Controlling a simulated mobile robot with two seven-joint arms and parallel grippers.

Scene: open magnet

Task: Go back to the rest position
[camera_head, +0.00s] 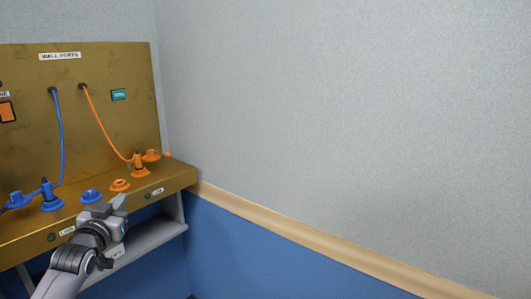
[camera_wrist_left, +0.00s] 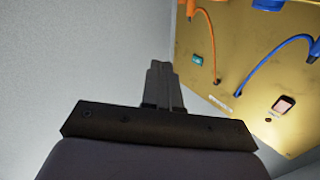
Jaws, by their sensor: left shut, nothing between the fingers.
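My left gripper (camera_head: 120,203) is in front of the brass-coloured shelf's front edge, at the lower left of the head view. Its fingers are shut with nothing between them. In the left wrist view the shut fingers (camera_wrist_left: 160,84) point up the picture, towards the grey wall, with the brass panel to their right. My right gripper is in neither view.
The brass panel (camera_head: 110,65) carries a blue cable (camera_head: 62,130) and an orange cable (camera_head: 104,127). Blue and orange fittings stand on the shelf (camera_head: 178,177). The grey wall (camera_head: 350,110) on the right is bare.

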